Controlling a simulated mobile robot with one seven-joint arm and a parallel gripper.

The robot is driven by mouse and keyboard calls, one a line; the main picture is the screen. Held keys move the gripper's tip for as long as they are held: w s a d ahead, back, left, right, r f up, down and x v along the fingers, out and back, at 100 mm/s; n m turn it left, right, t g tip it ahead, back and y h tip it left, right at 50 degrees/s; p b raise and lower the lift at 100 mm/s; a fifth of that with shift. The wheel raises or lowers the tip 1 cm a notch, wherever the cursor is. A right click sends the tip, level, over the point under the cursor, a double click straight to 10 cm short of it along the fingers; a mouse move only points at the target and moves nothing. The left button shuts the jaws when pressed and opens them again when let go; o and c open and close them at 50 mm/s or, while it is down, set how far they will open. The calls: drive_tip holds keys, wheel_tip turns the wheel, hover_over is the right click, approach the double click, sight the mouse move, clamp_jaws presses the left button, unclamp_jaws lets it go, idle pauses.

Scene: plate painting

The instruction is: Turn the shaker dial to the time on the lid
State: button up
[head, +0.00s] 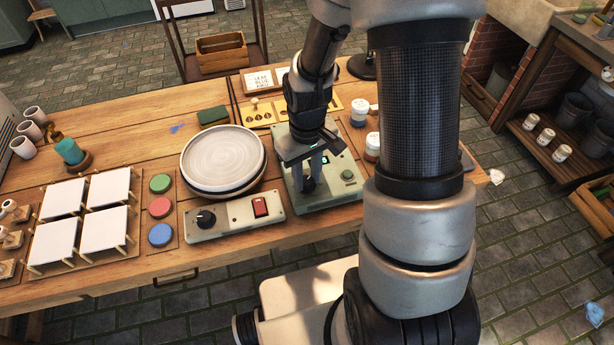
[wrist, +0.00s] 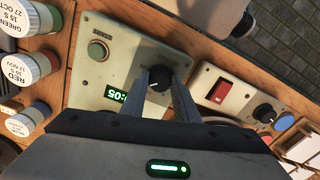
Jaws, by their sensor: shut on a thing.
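The shaker (head: 325,198) is a grey-green box on the table, also large in the wrist view (wrist: 120,62). Its black dial (wrist: 158,84) sits between the fingers of my gripper (wrist: 163,76), which is shut on it. In the head view my gripper (head: 308,182) points down over the box and hides most of the dial. The green display (wrist: 117,95) appears upside down, seems to show 05 and is partly cut off. The green jar lid (wrist: 17,14) reads GREEN, 15 S, 27 OCT. The red jar lid (wrist: 18,68) reads RED, 15 S, 12 NOV.
A green button (wrist: 97,50) is on the shaker. Beside the shaker stands a control box (head: 235,222) with a red switch and its own black knob. A plate (head: 222,155) on a wheel, paint pads (head: 160,207) and white tiles (head: 63,198) are to the left.

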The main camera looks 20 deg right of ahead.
drive_tip(key=shift+m, duration=0.5)
drive_tip(key=o, duration=1.1)
drive_tip(key=shift+c, duration=0.2)
wheel_tip(320, 180, up, 17)
drive_tip(key=p, duration=0.3)
drive_tip(key=shift+r, duration=0.2)
wheel_tip(320, 180, up, 10)
drive_tip(key=t+p, duration=0.2)
drive_tip(key=p, duration=0.2)
hover_over(307, 181)
drive_tip(key=s, duration=0.3)
drive_tip(key=s+r+m+t+p, duration=0.2)
drive_tip(key=s+r+p, duration=0.3)
drive_tip(key=s+r, duration=0.4)
wheel_tip(307, 181, up, 4)
drive_tip(key=shift+s+f+t, duration=0.15)
drive_tip(key=shift+f+t, duration=0.05)
drive_tip(key=shift+t, duration=0.6)
